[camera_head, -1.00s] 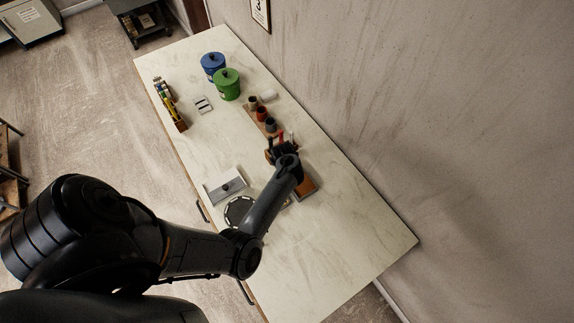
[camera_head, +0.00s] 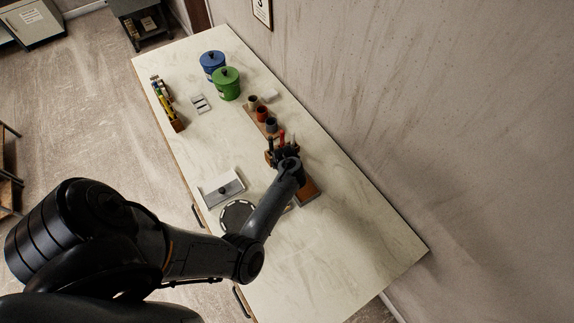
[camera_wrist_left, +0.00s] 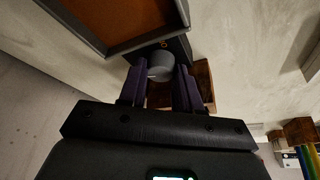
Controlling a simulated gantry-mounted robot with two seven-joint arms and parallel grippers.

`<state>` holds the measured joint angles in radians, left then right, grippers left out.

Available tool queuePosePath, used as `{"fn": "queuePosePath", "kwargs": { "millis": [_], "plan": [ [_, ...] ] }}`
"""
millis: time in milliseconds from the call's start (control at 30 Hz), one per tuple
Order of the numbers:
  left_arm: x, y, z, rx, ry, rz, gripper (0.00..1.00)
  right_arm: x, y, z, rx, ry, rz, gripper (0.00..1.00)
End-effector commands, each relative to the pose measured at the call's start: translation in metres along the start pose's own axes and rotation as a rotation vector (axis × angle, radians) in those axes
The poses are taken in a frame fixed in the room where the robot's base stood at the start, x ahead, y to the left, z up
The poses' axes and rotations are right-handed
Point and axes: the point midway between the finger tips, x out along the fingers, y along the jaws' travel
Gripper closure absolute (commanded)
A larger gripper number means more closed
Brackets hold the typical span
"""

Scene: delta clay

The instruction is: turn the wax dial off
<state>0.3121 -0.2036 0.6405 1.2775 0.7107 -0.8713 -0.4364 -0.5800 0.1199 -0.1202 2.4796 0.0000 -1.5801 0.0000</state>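The wax dial (camera_wrist_left: 160,66) is a round grey knob on the dark front of a box, with a small orange mark (camera_wrist_left: 164,44) beside it. The box carries a grey-rimmed pan (camera_wrist_left: 152,40) with brown wax; part of its brown top (camera_head: 307,188) shows in the head view beside my arm. My left gripper (camera_wrist_left: 161,75) has its two dark fingers on either side of the dial, apparently touching it at both sides. In the head view my left arm hides the dial and the fingertips. My right gripper is not in view.
A wooden holder with red and dark tools (camera_head: 281,145) stands close to my left wrist. A rack of small cups (camera_head: 262,114), a green canister (camera_head: 226,84) and a blue canister (camera_head: 211,62) stand farther back. A grey tray (camera_head: 222,188) lies left of my forearm. The table's right end is clear.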

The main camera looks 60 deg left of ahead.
Motion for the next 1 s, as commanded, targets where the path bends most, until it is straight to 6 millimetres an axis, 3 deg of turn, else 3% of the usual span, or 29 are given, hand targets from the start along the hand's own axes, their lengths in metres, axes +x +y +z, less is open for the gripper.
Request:
{"fn": "queuePosePath", "kwargs": {
  "millis": [33,167,533,800,833,900,1000],
  "plan": [
    [0.0,0.0,0.0,0.0,0.0,0.0,0.78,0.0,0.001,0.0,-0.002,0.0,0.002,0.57],
    [0.0,0.0,0.0,0.001,0.0,0.0,0.97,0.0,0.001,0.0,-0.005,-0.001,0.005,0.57],
    [0.0,0.002,-0.001,-0.232,-0.001,-0.096,0.97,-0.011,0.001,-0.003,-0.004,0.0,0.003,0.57],
    [0.001,0.001,0.0,-0.243,0.0,-0.101,0.98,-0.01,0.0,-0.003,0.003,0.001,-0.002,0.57],
    [0.001,0.001,0.0,-0.243,0.0,-0.101,0.64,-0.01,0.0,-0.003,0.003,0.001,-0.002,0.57],
    [0.001,0.001,0.0,-0.243,0.0,-0.101,0.58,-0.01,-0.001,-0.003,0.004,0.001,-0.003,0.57],
    [0.001,0.001,0.0,-0.243,0.0,-0.101,0.58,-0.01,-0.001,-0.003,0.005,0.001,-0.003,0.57]
  ]
}}
